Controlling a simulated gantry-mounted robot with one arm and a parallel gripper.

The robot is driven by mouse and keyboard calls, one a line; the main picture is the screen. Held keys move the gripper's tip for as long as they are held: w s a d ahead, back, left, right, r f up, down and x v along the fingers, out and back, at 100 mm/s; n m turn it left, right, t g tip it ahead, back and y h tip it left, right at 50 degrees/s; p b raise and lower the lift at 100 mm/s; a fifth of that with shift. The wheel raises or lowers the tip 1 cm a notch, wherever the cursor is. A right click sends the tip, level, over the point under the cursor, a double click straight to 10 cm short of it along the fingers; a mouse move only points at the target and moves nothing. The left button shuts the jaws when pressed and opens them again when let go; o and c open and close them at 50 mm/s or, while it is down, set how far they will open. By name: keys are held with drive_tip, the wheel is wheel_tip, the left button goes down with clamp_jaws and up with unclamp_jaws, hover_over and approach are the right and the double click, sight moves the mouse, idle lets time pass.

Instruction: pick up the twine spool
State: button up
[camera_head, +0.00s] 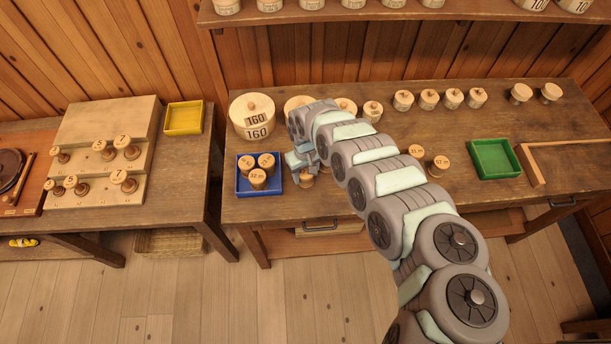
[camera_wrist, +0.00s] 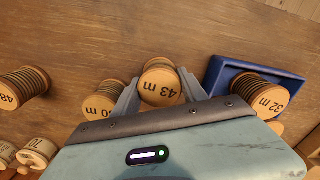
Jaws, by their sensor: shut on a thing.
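My gripper (camera_wrist: 160,95) is shut on a wooden-ended spool marked 43 m (camera_wrist: 160,85), wound with dark twine. One finger lies on each side of it, and its labelled end faces the wrist camera. In the head view my gripper (camera_head: 303,160) is just right of the blue tray, partly hidden by my own arm. A small spool end (camera_head: 306,181) shows under it there. I cannot tell from these views whether the spool is clear of the table.
The blue tray (camera_head: 244,187) holds three spools, one marked 32 m (camera_wrist: 270,101). Another spool (camera_wrist: 104,100) stands close left of the held one in the wrist view, with one marked 48 (camera_wrist: 20,88) further left. A green tray (camera_head: 494,158) is at the right.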

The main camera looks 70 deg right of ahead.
sight(305, 171)
drive_tip(key=c, duration=0.6)
drive_tip(key=shift+r, duration=0.1)
wheel_tip(305, 171, up, 20)
drive_tip(key=shift+f+p, duration=0.1)
drive_tip(key=shift+p, duration=1.05)
